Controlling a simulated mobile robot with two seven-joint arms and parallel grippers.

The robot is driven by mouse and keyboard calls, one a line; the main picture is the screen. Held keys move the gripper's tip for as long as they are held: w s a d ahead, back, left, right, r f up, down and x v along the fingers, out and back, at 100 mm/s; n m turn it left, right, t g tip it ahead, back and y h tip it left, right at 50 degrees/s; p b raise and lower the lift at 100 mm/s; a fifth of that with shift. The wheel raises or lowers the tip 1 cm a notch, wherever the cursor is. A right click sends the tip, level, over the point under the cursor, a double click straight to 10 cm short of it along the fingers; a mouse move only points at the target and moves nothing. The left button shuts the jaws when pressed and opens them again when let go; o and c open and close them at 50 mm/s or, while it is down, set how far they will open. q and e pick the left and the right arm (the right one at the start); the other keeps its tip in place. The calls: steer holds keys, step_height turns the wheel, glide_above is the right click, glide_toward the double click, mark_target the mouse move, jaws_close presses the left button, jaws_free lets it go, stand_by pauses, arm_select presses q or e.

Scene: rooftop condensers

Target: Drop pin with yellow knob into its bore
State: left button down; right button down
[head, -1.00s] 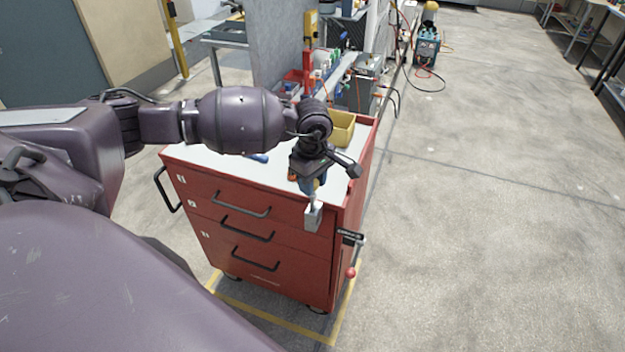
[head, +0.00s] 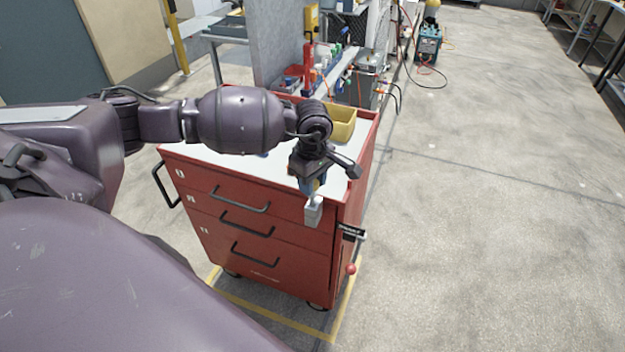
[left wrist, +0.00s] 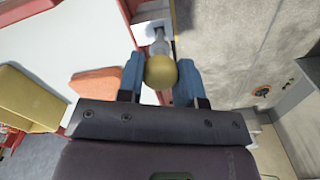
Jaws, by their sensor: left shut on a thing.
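My left gripper (head: 312,185) is shut on the pin with the yellow knob, just above the grey block (head: 313,212) at the front right corner of the red cart. In the left wrist view the yellow knob (left wrist: 160,70) sits between the two blue fingers of the left gripper (left wrist: 160,82). The pale pin shaft (left wrist: 159,46) runs from the knob toward the block (left wrist: 150,22). The bore is hidden, and I cannot tell whether the pin's tip is inside it. My right gripper is not in view.
The red cart (head: 262,232) has a white top with a yellow bin (head: 341,124) at its back right. An orange piece (left wrist: 98,84) lies on the top. A lever with a red ball (head: 352,268) hangs at the cart's right side. Open floor lies to the right.

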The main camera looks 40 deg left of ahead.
mark_target(312, 200)
arm_select(q)
steer(key=shift+f, duration=0.3)
steer(key=shift+f+b, duration=0.4)
steer(key=shift+f, duration=0.35)
steer(key=shift+f+b, duration=0.15)
steer(key=shift+b, duration=0.15)
